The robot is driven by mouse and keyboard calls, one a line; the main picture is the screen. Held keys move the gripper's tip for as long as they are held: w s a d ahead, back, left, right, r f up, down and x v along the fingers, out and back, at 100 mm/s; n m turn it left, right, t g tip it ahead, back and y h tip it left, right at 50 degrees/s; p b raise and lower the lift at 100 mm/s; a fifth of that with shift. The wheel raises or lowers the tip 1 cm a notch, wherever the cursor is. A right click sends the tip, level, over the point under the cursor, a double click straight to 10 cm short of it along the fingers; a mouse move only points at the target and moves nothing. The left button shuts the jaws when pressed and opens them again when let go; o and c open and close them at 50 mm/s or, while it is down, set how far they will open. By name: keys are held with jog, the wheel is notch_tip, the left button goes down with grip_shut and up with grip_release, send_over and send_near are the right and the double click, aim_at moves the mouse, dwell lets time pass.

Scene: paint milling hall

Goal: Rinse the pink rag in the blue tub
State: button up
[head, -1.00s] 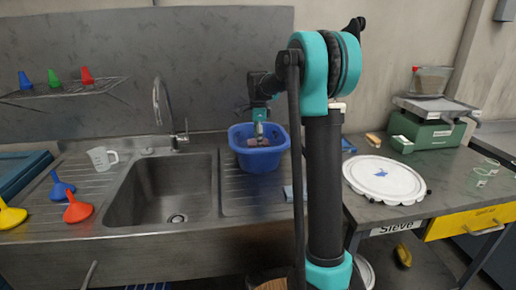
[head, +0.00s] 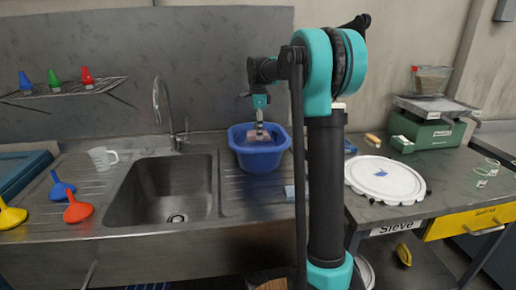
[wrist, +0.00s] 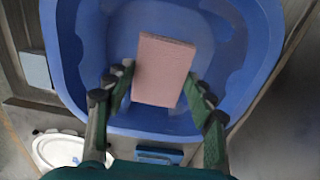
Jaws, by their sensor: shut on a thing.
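The blue tub (head: 262,160) stands on the ribbed drainboard just right of the sink. It fills most of the wrist view (wrist: 75,95). My gripper (head: 260,132) points down into the tub's mouth. It is shut on the pink rag (head: 258,141), a flat pink block shape. In the wrist view the rag (wrist: 165,70) sits between the two green fingers of my gripper (wrist: 158,82), over the tub's inside. I cannot tell whether the rag touches the tub's floor, nor how much water is in it.
The empty sink (head: 165,190) with its tap (head: 172,120) lies left of the tub. A white round lid (head: 385,180) and a green scale (head: 428,132) are on the right table.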

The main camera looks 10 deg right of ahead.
jog(key=shift+r, duration=2.85)
jog(key=shift+r, duration=2)
